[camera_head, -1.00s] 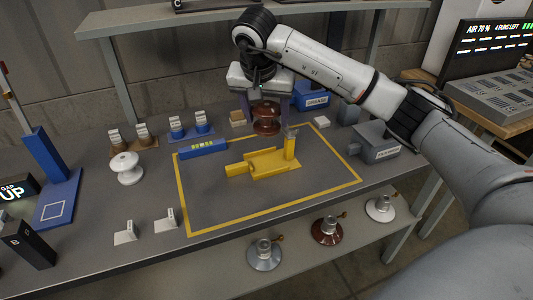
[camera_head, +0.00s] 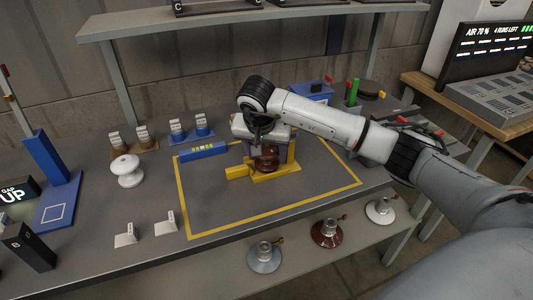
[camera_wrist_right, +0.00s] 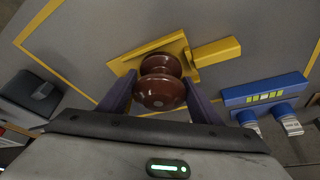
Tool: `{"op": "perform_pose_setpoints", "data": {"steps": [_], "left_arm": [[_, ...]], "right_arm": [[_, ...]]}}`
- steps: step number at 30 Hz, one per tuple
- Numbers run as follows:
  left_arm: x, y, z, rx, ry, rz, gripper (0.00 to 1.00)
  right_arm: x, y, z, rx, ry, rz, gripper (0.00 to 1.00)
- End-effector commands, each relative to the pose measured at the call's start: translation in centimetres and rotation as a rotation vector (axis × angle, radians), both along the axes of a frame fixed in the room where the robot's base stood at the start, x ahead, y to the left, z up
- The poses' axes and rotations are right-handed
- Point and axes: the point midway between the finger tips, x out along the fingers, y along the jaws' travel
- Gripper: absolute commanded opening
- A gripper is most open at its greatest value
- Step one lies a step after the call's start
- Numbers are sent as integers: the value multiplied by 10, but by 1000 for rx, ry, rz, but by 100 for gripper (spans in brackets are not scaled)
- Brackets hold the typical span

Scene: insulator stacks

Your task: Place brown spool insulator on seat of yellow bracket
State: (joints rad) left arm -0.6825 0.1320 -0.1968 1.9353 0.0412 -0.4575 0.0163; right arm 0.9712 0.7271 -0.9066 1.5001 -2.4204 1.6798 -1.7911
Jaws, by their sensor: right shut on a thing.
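The brown spool insulator (camera_head: 266,159) is held in my right gripper (camera_head: 266,152), which is shut on it. In the right wrist view the spool (camera_wrist_right: 160,92) sits between the two purple fingers (camera_wrist_right: 160,98). The yellow bracket (camera_head: 284,170) lies on the table inside the yellow outline. The spool is over the bracket's middle; I cannot tell whether it touches the seat. In the right wrist view the bracket (camera_wrist_right: 184,49) shows behind the spool, with its bar pointing right. The spool and gripper hide its seat. My left gripper is not in view.
A blue level (camera_head: 203,151) lies just left of the bracket, near the outline's back edge. A white spool insulator (camera_head: 126,170) stands farther left. Blue and brown labelled holders stand at the back. The outlined area (camera_head: 250,205) in front of the bracket is clear.

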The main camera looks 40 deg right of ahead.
Motion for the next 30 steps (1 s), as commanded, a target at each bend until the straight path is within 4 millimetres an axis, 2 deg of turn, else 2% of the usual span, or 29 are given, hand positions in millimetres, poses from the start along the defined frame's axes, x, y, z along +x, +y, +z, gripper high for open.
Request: {"op": "perform_pose_setpoints", "data": {"steps": [4,5,7,16,20,30], "left_arm": [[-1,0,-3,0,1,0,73],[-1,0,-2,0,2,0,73],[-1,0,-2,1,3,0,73],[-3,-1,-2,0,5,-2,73],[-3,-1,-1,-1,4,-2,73],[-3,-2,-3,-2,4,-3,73]], "right_arm": [[1,0,-3,0,-3,0,18],[0,0,-3,0,0,0,63],[0,0,-3,0,0,0,75],[0,0,-2,1,1,0,77],[-1,2,7,1,-2,1,77],[-18,21,71,-1,-5,2,77]]}}
